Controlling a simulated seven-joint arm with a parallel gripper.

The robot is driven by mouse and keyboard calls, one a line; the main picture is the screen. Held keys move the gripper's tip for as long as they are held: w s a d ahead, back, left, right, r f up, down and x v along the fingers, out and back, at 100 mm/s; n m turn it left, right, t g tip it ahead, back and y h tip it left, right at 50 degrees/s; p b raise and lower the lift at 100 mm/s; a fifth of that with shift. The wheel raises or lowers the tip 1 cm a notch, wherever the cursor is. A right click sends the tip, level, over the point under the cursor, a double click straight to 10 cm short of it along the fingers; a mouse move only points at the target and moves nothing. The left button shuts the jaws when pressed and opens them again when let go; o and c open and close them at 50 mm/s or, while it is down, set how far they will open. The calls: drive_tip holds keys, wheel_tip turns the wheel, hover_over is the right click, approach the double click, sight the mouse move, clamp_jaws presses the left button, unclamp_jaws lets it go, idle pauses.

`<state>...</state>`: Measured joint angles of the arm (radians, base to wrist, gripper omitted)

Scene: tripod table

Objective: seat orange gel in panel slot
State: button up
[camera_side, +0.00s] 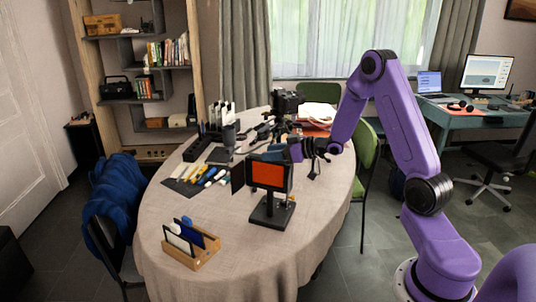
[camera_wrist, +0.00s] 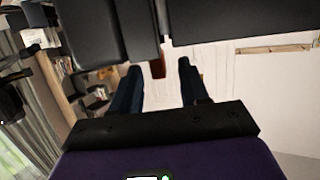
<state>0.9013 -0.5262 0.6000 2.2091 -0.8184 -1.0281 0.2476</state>
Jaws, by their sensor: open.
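The orange gel (camera_side: 269,174) stands upright within the black frame of a small light panel (camera_side: 271,212) on the round table in the side view. From here I cannot tell how deep it sits in the slot. In the wrist view a small orange patch (camera_wrist: 158,68), probably the gel, shows by a gap in a dark body that spans the top. My gripper (camera_side: 298,152) is at the panel's upper right, partly hidden behind it. In the wrist view my gripper's fingers (camera_wrist: 160,72) are apart, with no object seen held between them.
A wooden rack (camera_side: 192,251) with blue and white cards stands at the table's front left. Several markers (camera_side: 205,175), a black holder (camera_side: 203,141) and camera gear (camera_side: 287,102) lie farther back. The tablecloth in front of the panel (camera_side: 225,275) is clear.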

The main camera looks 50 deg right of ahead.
drive_tip(key=v, duration=1)
drive_tip(key=a, duration=0.1)
drive_tip(key=a+n+g, duration=0.1)
drive_tip(key=a, duration=0.1)
drive_tip(key=w+a+g, duration=0.1)
drive_tip(key=a, duration=0.1)
drive_tip(key=shift+a+f, duration=0.25)
drive_tip(key=shift+f, duration=0.05)
drive_tip(key=s+a+n+g+h, duration=0.25)
drive_tip(key=s+a+g, duration=0.35)
drive_tip(key=a, duration=0.7)
drive_tip(key=s+a+n+g+h, duration=0.1)
drive_tip(key=s+a+n+g, duration=0.1)
drive_tip(key=s, duration=0.9)
drive_tip(key=s+a+n+g+h, duration=0.1)
drive_tip(key=s+a+n+g, duration=0.2)
drive_tip(key=s, duration=0.9)
drive_tip(key=shift+s+r+g, duration=0.3)
drive_tip(key=shift+s+r, duration=0.05)
drive_tip(key=shift+r, duration=0.05)
